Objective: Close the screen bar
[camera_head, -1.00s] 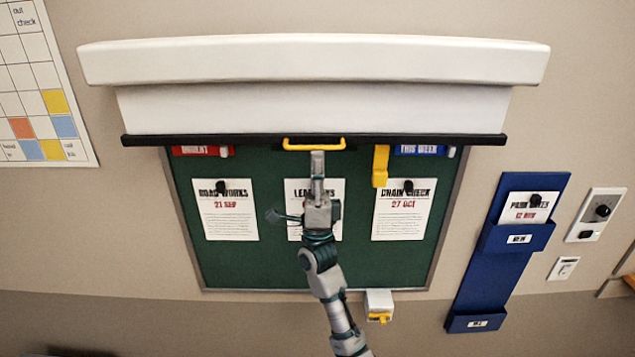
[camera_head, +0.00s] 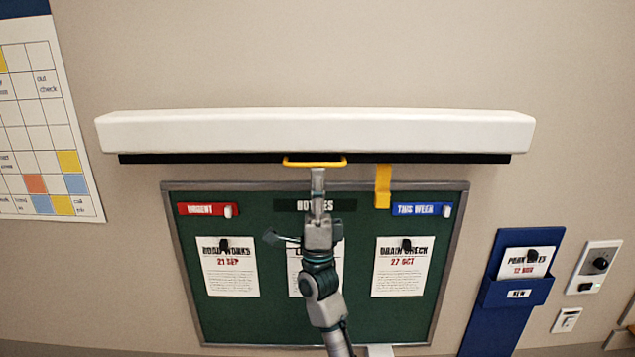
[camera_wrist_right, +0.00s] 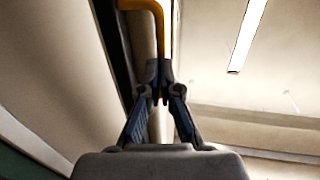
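The screen bar (camera_head: 220,158) is a long black bar directly under the white screen housing (camera_head: 320,131), in the head view. Its yellow handle (camera_head: 315,163) is at the middle of the bar. No white screen cloth shows between bar and housing. My right gripper (camera_head: 318,172) reaches up from below to the handle. In the right wrist view the fingertips (camera_wrist_right: 162,80) are close together on the yellow handle (camera_wrist_right: 162,35). The fingers hide the part of the handle between them. My left gripper is not in view.
A green notice board (camera_head: 365,300) with pinned papers is below the bar. A yellow tab (camera_head: 383,187) hangs to the right of the handle. A blue wall holder (camera_head: 490,325) and switches (camera_head: 594,267) are at the right. A wall chart (camera_head: 40,120) is at the left.

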